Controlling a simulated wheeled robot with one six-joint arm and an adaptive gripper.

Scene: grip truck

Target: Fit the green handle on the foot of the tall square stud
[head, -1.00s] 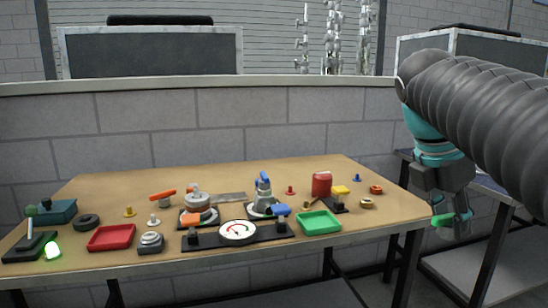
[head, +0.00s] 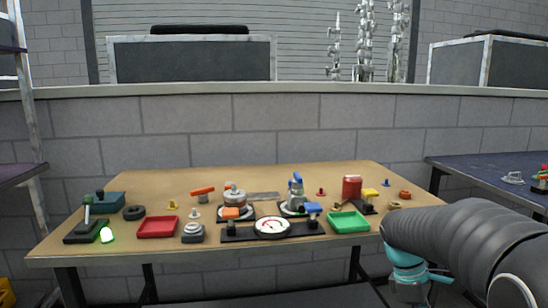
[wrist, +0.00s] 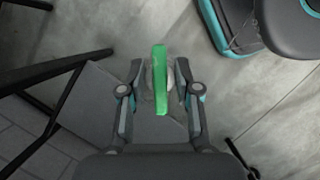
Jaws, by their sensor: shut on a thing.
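The green handle (wrist: 160,82) is a straight bar in the wrist view. My gripper (wrist: 158,76) is shut on it, with a finger on each side, and the bar points up past the fingertips over bare floor. In the head view my arm comes in at lower right and its end (head: 408,288) hangs beside the table's front right corner; the fingers and handle are out of view there. A black strip with a round gauge (head: 272,227) and small dark stubs lies at the table's front. I cannot tell which upright piece is the tall square stud.
The table (head: 120,212) holds a red tray (head: 158,227), a green tray (head: 348,222), a red block (head: 352,188) and two round valve fittings (head: 235,201) (head: 296,194). A black base with a glowing green lamp (head: 107,236) stands at left. A dark bench (head: 490,180) is at right.

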